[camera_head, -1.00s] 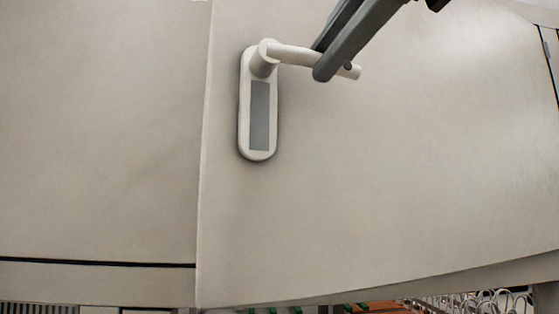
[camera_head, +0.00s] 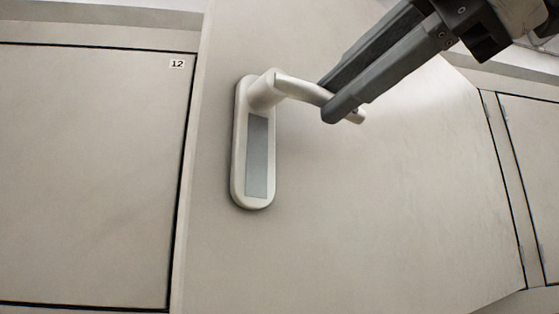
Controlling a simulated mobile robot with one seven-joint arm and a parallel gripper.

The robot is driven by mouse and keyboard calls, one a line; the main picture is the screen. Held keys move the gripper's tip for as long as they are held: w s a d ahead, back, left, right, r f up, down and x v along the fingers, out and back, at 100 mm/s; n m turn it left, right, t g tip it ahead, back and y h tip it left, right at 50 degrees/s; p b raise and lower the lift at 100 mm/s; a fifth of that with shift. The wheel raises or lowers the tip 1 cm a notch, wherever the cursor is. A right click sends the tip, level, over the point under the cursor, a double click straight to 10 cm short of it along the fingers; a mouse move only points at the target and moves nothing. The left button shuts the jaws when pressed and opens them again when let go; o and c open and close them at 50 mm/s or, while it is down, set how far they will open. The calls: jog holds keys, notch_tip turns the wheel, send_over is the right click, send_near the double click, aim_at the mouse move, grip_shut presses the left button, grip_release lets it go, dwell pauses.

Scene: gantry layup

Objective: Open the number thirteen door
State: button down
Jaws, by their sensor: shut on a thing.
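A large pale beige door (camera_head: 380,220) fills the middle of the head view. No number shows on its visible part. Its handle has a white, rounded upright plate with a grey panel (camera_head: 257,158) and a pale lever (camera_head: 300,88) pointing right and sloping down. My dark grey gripper (camera_head: 343,103) comes from the upper right and is shut on the lever near its free end. The lever's tip shows just past the fingers. The door's top edge slants down toward the hinges at right, and its left side stands nearer to me, so it looks ajar.
A closed panel labelled 12 (camera_head: 85,180) is at the left, beside the door's free edge. Another pale panel (camera_head: 535,160) stands at the right beyond the hinges. Floor and anything behind the door are out of view.

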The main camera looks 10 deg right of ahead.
jog(key=shift+s, duration=0.15)
jog(key=c, duration=0.8)
grip_release()
jog(key=v, duration=1.7)
jog(key=shift+p, duration=0.45)
jog(key=shift+d, duration=0.15)
